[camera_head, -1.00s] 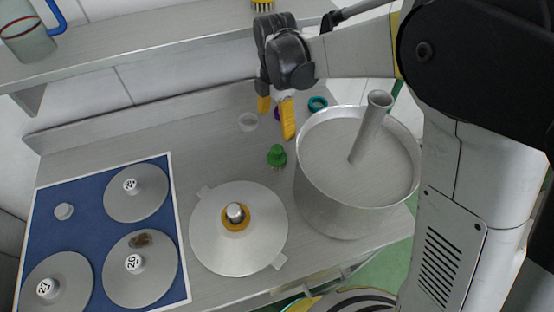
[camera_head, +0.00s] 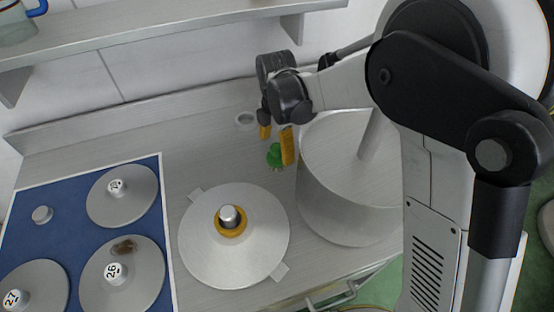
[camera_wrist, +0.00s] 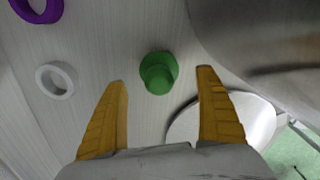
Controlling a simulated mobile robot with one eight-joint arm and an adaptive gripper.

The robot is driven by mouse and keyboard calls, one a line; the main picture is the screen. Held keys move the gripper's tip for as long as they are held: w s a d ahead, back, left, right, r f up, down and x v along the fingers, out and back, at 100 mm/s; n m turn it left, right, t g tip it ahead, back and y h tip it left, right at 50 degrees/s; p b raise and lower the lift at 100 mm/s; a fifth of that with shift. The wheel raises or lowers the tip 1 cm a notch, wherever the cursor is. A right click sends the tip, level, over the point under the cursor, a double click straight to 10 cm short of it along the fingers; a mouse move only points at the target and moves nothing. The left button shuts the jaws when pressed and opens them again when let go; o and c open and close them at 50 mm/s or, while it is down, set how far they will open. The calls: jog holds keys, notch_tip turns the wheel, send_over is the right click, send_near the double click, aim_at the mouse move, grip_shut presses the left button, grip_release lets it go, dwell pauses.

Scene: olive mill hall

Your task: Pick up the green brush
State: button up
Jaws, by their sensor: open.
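The green brush (camera_head: 274,154) stands small on the grey worktop, just left of the large metal pot. In the wrist view the green brush (camera_wrist: 158,72) shows from above as a round green shape with a wider base. My gripper (camera_head: 276,147) is open with yellow fingers and hangs over the brush; one finger partly covers it in the head view. In the wrist view my gripper (camera_wrist: 161,78) has its two fingers apart, with the brush between and slightly beyond their tips. Nothing is held.
The metal pot (camera_head: 345,205) stands close on the right. A round metal disc (camera_head: 205,255) with a yellow ring lies in front. A blue mat (camera_head: 60,215) with numbered discs lies left. A white ring (camera_wrist: 41,80) and a purple ring (camera_wrist: 54,12) lie nearby. A shelf (camera_head: 160,32) runs behind.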

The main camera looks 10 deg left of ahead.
aim_at(277, 157)
jog(key=f+b, duration=0.1)
jog(key=f, duration=0.1)
jog(key=f+b, duration=0.1)
jog(key=f, duration=0.2)
jog(key=shift+w+d, duration=0.1)
jog(key=shift+w, duration=0.1)
jog(key=c, duration=1.4)
jog(key=shift+o, duration=0.2)
jog(key=shift+r, duration=0.1)
notch_tip(277, 157, up, 10)
jog(key=p, duration=0.3)
jog(key=shift+p, duration=0.35)
jog(key=shift+o, duration=1.2)
